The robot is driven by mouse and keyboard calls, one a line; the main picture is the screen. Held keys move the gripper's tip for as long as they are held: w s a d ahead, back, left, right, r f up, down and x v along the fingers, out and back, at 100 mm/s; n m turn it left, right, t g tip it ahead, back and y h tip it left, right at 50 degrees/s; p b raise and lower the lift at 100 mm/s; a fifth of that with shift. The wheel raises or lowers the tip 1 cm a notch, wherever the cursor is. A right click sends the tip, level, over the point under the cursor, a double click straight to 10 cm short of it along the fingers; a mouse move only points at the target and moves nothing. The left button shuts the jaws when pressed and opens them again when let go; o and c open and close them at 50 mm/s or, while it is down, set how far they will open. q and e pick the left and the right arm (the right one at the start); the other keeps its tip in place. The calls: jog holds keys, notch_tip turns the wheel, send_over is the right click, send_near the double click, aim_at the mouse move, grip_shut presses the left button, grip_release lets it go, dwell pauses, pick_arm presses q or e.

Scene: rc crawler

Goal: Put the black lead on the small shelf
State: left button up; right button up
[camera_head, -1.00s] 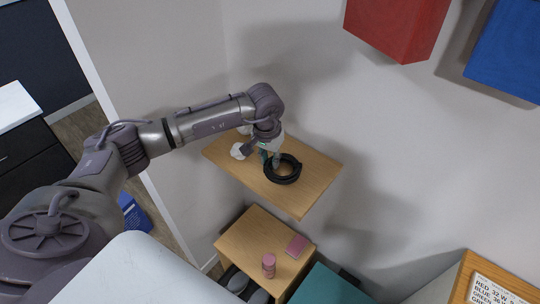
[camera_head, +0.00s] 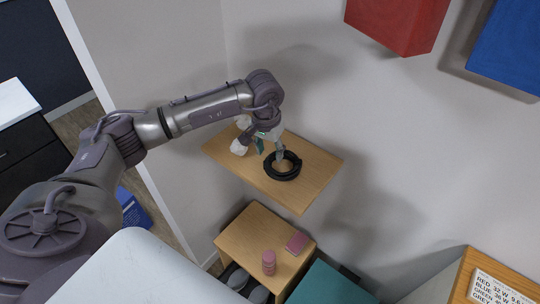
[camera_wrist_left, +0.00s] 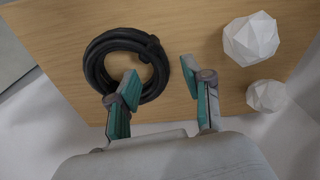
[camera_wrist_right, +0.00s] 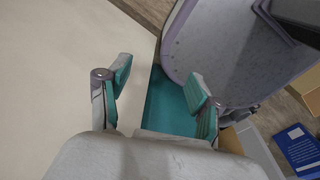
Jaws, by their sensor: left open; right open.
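The black lead (camera_head: 294,172) is a coil lying on the small wooden shelf (camera_head: 308,192) on the wall. In the left wrist view the coil (camera_wrist_left: 93,66) lies flat on the shelf top (camera_wrist_left: 200,35). My left gripper (camera_head: 270,148) is open just over the coil. In the left wrist view its fingers (camera_wrist_left: 160,82) are apart; one finger overlaps the coil's near edge and the other is beside it, with nothing held. My right gripper (camera_wrist_right: 155,80) is open and empty, seen only in the right wrist view.
Two white faceted ornaments (camera_wrist_left: 251,39) (camera_wrist_left: 267,96) stand on the shelf beside the lead. Below is a wooden cabinet (camera_head: 246,243) with a pink cylinder (camera_head: 268,262) and a pink block (camera_head: 297,243). Red (camera_head: 398,22) and blue (camera_head: 508,45) boxes are on the wall above.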

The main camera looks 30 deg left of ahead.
pick_arm(q)
notch_tip(320, 180, up, 10)
jog(key=s+b, duration=0.1)
jog(key=b, duration=0.1)
jog(key=shift+s+b, duration=0.15)
jog(key=shift+b, duration=0.25)
jog(key=shift+f, duration=0.1)
